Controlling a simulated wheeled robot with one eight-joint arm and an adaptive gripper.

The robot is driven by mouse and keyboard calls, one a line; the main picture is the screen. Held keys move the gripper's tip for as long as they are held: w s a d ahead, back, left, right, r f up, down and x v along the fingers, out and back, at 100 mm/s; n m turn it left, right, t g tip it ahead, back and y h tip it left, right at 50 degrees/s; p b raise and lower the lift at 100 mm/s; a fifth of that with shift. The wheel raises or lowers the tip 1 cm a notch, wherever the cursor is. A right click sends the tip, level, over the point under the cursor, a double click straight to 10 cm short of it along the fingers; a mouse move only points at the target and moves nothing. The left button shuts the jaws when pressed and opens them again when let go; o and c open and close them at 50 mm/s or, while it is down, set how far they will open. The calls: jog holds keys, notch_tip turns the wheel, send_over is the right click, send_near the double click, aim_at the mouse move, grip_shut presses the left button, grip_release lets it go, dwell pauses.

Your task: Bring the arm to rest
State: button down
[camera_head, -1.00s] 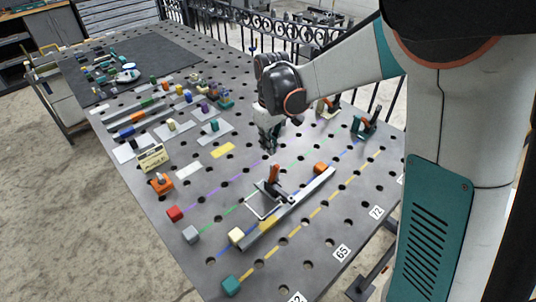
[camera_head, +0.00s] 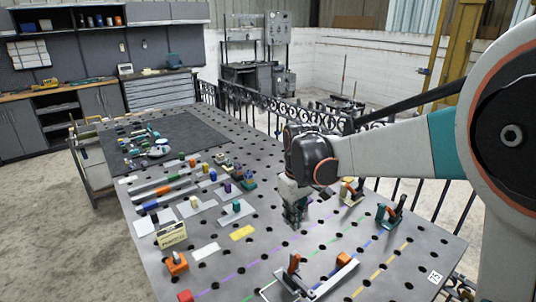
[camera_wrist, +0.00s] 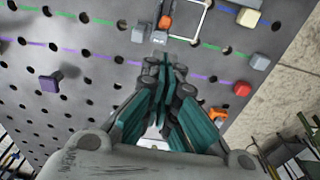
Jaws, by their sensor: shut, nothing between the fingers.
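My gripper (camera_head: 294,222) is above the perforated metal table (camera_head: 262,268), with its fingers pointing down. It is empty and clear of the blocks near it. In the wrist view its teal fingers (camera_wrist: 166,70) are together with nothing between them. My arm reaches in from the right of the head view, bent at the elbow, with the wrist over the middle of the table.
An orange-handled clamp (camera_head: 292,264) stands in front of my gripper. Two more clamps, one orange (camera_head: 351,190) and one teal (camera_head: 391,212), stand to the right. Small blocks and plates lie to the left. A black railing (camera_head: 262,112) runs along the far edge.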

jog(key=s+d+r+m+t+b, duration=0.2)
jog(key=s+d, duration=0.1)
jog(key=s, duration=0.3)
jog(key=s+d+r+m+t+b, duration=0.1)
jog(key=s+d+r, duration=0.15)
jog(key=s, duration=0.35)
jog(key=s+d+f+m+t+b, duration=0.1)
jog(key=s+d+f, duration=0.1)
jog(key=s, duration=0.3)
jog(key=s+d+f+m+t+b, duration=0.2)
jog(key=s, duration=0.4)
jog(key=shift+f+m+t, duration=0.3)
jog(key=shift+f, duration=0.1)
